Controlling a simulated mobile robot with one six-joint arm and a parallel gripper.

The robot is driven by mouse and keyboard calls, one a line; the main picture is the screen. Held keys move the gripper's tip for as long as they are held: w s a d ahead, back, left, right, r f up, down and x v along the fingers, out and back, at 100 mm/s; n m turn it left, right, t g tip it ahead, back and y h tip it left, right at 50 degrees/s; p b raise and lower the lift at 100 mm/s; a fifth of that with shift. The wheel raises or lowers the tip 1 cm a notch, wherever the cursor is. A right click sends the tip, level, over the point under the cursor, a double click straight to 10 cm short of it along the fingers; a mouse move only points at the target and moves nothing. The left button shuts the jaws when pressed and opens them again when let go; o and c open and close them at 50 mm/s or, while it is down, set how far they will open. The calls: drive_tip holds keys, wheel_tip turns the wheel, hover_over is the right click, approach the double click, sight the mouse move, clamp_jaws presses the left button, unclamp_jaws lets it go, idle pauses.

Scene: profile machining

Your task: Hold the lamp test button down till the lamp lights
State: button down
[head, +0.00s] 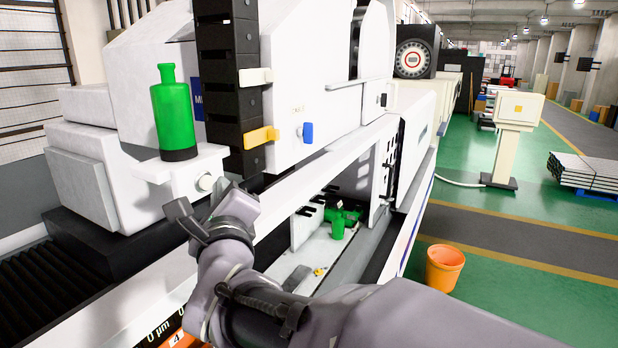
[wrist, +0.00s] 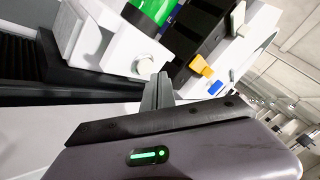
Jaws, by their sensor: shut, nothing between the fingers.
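The lamp (head: 172,112) is a green bottle-shaped cylinder with a black base, upright on a white box (head: 178,173). I see no clear glow from it. Its lower part also shows at the top of the wrist view (wrist: 153,10). The test button (head: 205,183) is a round white knob on the box's side face, and it shows in the wrist view (wrist: 143,66). My gripper (head: 222,184) is shut and empty. In the wrist view its fingertips (wrist: 161,77) are close beside the button, slightly to its right. I cannot tell whether they touch it.
A black vertical column (head: 229,90) stands right of the lamp, with a yellow block (head: 262,137) and a blue block (head: 308,132) nearby. Below is an open machine bay with green parts (head: 338,228). An orange bucket (head: 444,267) stands on the floor.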

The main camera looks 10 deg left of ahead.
drive_tip(key=shift+a+f, duration=0.1)
drive_tip(key=shift+w+a+b, duration=0.15)
drive_tip(key=shift+a+b, duration=0.15)
drive_tip(key=shift+b, duration=0.15)
drive_tip(key=shift+w+a+b, duration=0.15)
drive_tip(key=shift+a+b, duration=0.15)
drive_tip(key=shift+a, duration=0.1)
idle(1.0)
drive_tip(key=shift+d, duration=0.1)
idle(1.6)
drive_tip(key=shift+s+d+b, duration=0.3)
drive_tip(key=shift+d+b, duration=0.4)
drive_tip(key=shift+b, duration=0.25)
